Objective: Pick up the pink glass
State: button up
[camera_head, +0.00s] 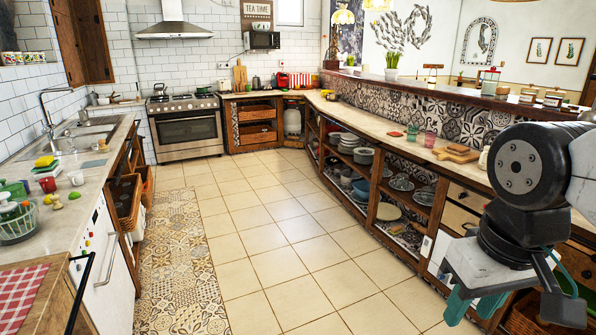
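A small pinkish-red glass (430,139) stands upright on the right-hand counter. It is small in the picture, beside a teal-green glass (412,132) on its left and wooden boards on its right. My gripper (515,304) hangs at the lower right, in front of the right-hand shelving and well apart from the glass. Its teal and dark finger parts look spread, with nothing visible between them. My own arm hides part of the counter's near end.
The right counter (372,126) runs above open shelves with plates and bowls. Wooden boards (456,153) lie on it. The left counter holds a sink, a dish rack (17,222) and several small items. The tiled floor (270,225) between is clear.

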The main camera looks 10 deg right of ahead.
aim_at(430, 137)
jog(key=i, duration=2.1)
jog(key=z, duration=1.8)
jog(key=i, duration=1.7)
